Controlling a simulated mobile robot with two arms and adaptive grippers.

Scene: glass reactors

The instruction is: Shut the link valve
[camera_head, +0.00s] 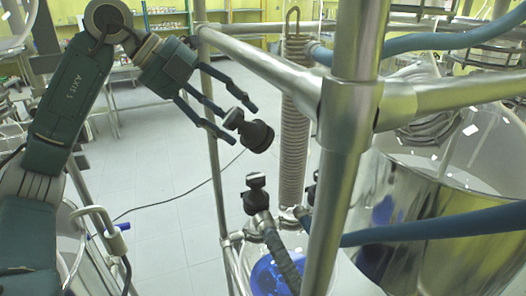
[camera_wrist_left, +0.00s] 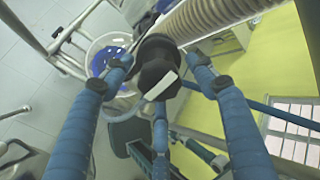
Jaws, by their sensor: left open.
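My left gripper (camera_head: 236,122) is open in the head view, with its blue-green fingers reaching down to the right. A black valve-like fitting with a rounded end (camera_head: 258,136) lies at the fingertips. The left wrist view shows this dark fitting (camera_wrist_left: 157,62) between the spread fingers, with a pale patch on its lower side. I cannot tell whether a finger touches it, and its mounting is unclear. A second black knob (camera_head: 256,193) stands lower, on a dark ribbed hose above the glass vessel (camera_head: 250,248). I cannot tell which is the link valve. My right gripper is not in view.
A steel post (camera_head: 340,150) and rail (camera_head: 265,65) stand right of the gripper. A coiled column (camera_head: 294,130) rises behind the fitting. Blue hoses (camera_head: 440,222) cross the right side, before a shiny vessel (camera_head: 430,258). Open floor (camera_head: 165,185) lies left of the frame.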

